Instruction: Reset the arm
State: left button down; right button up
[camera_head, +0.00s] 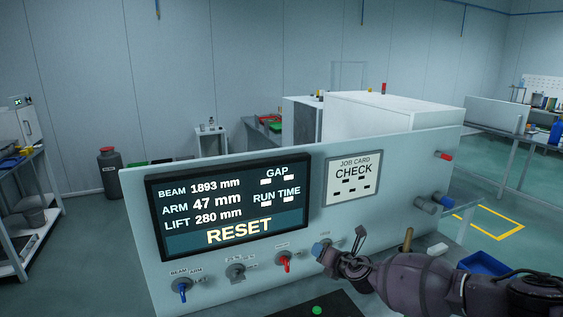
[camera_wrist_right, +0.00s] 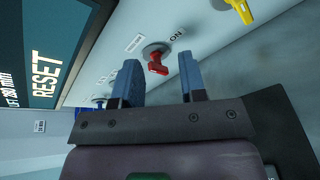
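A light panel (camera_head: 300,222) carries a dark screen (camera_head: 232,205) reading BEAM 1893 mm, ARM 47 mm, LIFT 280 mm and RESET. Below it sit a blue lever (camera_head: 182,290), a grey switch (camera_head: 236,272) and a red lever (camera_head: 285,262). My right gripper (camera_head: 320,249) is in front of the panel, right of the red lever. In the right wrist view, its two blue fingers (camera_wrist_right: 160,78) are apart and empty. The red lever (camera_wrist_right: 157,67) appears between their tips, near an ON label; contact cannot be told. My left gripper is not in view.
A yellow lever (camera_wrist_right: 240,10) is on the panel to the right in the wrist view. A job card reading CHECK (camera_head: 353,178) is right of the screen. A blue tray (camera_head: 484,263) lies beyond my right arm. A shelf (camera_head: 22,225) stands far left.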

jog(key=s+a+m+y, duration=0.2)
jog(key=s+a+m, duration=0.7)
jog(key=s+m, duration=0.7)
jog(key=s+d+f+m+t+h+b, duration=0.1)
jog(key=s+d+f+m+h, duration=0.2)
jog(key=s+d+m, duration=0.4)
jog(key=s+d+f+m+t+h, duration=0.1)
jog(key=s+d+f+m+h, duration=0.15)
jog(key=s+d+m, duration=0.55)
jog(key=s+d+f+m+g+h, duration=0.1)
jog(key=s+d+f+g+h, duration=0.2)
jog(key=s+d+f, duration=0.6)
jog(key=s+f, duration=0.2)
jog(key=s, duration=0.2)
jog(key=shift+m+b, duration=0.35)
jog(key=shift+m, duration=0.05)
